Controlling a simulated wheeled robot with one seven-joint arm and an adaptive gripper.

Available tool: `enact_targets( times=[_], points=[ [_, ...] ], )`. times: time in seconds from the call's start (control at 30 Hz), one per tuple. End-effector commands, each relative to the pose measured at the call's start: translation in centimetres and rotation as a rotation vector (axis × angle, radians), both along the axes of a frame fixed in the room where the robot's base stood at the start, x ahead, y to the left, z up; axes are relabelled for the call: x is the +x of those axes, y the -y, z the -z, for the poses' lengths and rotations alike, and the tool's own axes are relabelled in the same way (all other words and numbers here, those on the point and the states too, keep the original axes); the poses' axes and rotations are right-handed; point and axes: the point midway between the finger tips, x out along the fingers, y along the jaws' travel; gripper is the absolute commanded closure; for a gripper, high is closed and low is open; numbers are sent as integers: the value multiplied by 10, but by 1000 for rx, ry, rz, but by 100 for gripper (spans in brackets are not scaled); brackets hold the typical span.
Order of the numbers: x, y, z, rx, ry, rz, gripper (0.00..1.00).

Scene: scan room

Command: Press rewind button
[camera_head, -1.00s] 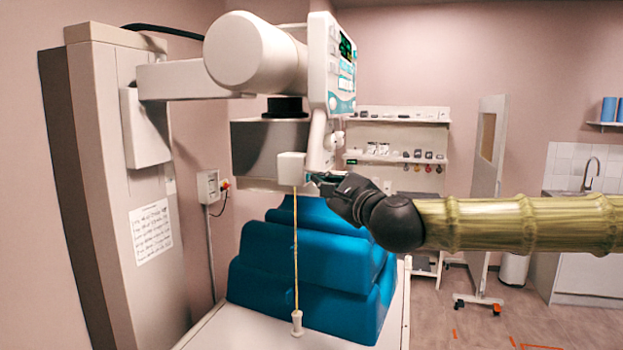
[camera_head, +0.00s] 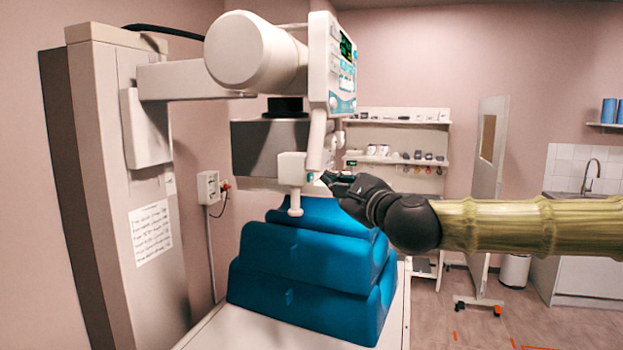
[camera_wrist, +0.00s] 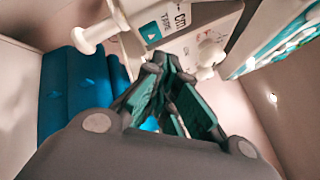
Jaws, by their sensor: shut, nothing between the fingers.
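The white tape box (camera_head: 291,168) hangs beneath the scanner head. Its side, lettered "CM TAPE", faces the wrist view (camera_wrist: 190,42). A small teal square button with a white triangle (camera_wrist: 150,32) is on that side; in the head view only a sliver of teal shows by the box's right edge. The white pull end (camera_head: 295,207) sits just below the box, with no tape visible between them. It also shows in the wrist view (camera_wrist: 97,35). My gripper (camera_head: 326,179) is shut and empty, its tips just right of the box. I cannot tell whether they touch it.
The scanner head with its control panel (camera_head: 343,62) overhangs the box. Blue stepped cushions (camera_head: 305,275) lie on the white table (camera_head: 235,334) below. A grey column (camera_head: 110,180) stands at left. Open floor lies at lower right.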

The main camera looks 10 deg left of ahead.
Motion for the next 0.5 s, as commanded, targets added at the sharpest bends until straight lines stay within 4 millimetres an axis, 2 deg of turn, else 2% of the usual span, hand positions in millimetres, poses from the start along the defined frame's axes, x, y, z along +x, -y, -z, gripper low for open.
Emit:
enact_targets(
  times=[0.5],
  points=[
    [-7,39,0,1,0,2,100]
  ],
)
